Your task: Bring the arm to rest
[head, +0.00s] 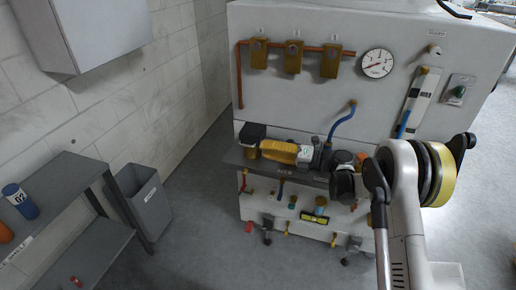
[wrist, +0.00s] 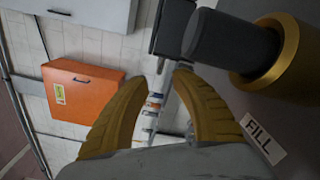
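My gripper (head: 266,148) is in the middle of the head view, its yellow fingers pointing left over the dark shelf of the white washer panel. Its fingers also show in the wrist view (wrist: 165,70), curved, with the tips apart and nothing held between them. My arm reaches in from the right of the head view and is bent in front of the panel. A dark cylinder with a brass ring (wrist: 240,45) is close to the right finger in the wrist view. I cannot tell whether they touch.
The white panel (head: 300,95) carries brass valves on a copper pipe (head: 294,55), a gauge (head: 377,63) and a blue hose (head: 341,118). A FILL label (wrist: 262,139) is near the fingers. A grey bin (head: 143,202) and grey rack stand left. Floor between is clear.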

